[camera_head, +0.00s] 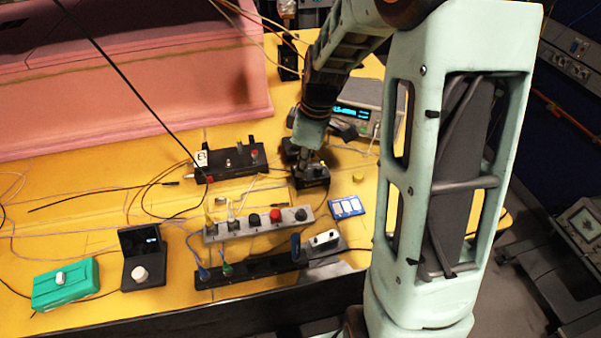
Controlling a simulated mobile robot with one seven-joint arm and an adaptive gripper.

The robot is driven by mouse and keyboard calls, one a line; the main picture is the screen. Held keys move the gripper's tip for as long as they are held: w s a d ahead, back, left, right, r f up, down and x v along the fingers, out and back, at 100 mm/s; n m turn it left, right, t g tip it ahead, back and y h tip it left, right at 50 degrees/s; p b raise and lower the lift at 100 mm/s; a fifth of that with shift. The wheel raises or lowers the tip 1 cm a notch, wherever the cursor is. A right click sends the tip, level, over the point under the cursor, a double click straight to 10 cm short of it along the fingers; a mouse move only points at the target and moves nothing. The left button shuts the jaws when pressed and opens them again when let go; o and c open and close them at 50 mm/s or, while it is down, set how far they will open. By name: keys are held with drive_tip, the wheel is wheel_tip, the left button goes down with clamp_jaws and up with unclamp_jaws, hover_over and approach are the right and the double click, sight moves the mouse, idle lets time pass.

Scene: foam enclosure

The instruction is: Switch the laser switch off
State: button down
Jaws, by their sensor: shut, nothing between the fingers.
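My gripper (307,163) comes down from the arm at the upper middle and is shut and empty. It is at a small black box (317,182) on the yellow table. The gripper hides part of this box, and I cannot tell whether they touch. A black box with a white label (236,160), a red knob and small toggles lies to its left. A grey strip (262,224) with black and red knobs lies in front. No readable label tells which of these is the laser switch.
The yellow table (95,215) carries loose cables, a green box (66,284), a black knob unit (142,262) and a black socket strip (250,270). A blue card (346,208) lies right of the grey strip. A display instrument (365,106) stands behind. Pink foam (130,85) fills the back left.

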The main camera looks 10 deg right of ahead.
drive_tip(key=shift+f, duration=0.3)
drive_tip(key=shift+r+p, duration=2.25)
drive_tip(key=shift+r, duration=1.35)
